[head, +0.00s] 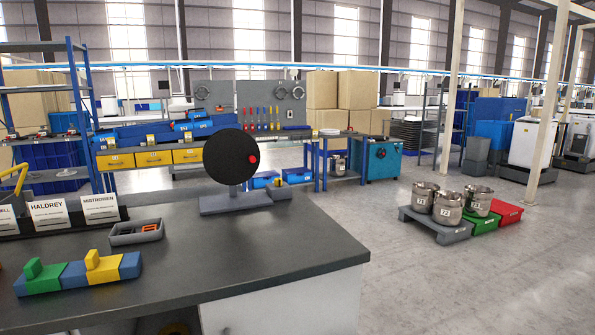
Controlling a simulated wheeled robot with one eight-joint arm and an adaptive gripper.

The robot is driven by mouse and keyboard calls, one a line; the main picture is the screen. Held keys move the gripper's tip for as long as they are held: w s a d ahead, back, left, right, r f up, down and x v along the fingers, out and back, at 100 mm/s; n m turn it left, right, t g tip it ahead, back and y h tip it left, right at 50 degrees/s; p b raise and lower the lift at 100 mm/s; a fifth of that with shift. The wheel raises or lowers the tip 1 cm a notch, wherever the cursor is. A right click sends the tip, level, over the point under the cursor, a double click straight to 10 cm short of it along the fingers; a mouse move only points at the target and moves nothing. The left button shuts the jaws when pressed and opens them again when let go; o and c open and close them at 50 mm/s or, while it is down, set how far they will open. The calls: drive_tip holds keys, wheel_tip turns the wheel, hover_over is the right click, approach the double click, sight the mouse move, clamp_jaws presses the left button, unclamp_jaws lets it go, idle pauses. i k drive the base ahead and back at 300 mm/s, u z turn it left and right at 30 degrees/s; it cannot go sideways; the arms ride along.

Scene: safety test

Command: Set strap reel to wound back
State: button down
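The strap reel (230,156) is a round black disc standing upright on a grey base (236,202) near the far edge of the dark worktable (290,245). A small red knob (253,158) sits on the disc's right side. No loose strap can be made out, so I cannot tell whether it is wound. My gripper is not in view.
On the worktable are a grey tray (113,238) with small items, name cards (49,214), and green, blue and yellow blocks (75,277). Steel pots (448,208) stand on a grey pallet (425,222) on the floor at right. Open floor lies right of the table.

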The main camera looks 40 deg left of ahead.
sight(232, 156)
drive_tip(key=z, duration=0.65)
drive_tip(key=k, duration=0.65)
drive_tip(key=u, duration=1.65)
drive_tip(key=i, duration=0.5)
drive_tip(key=z, duration=0.05)
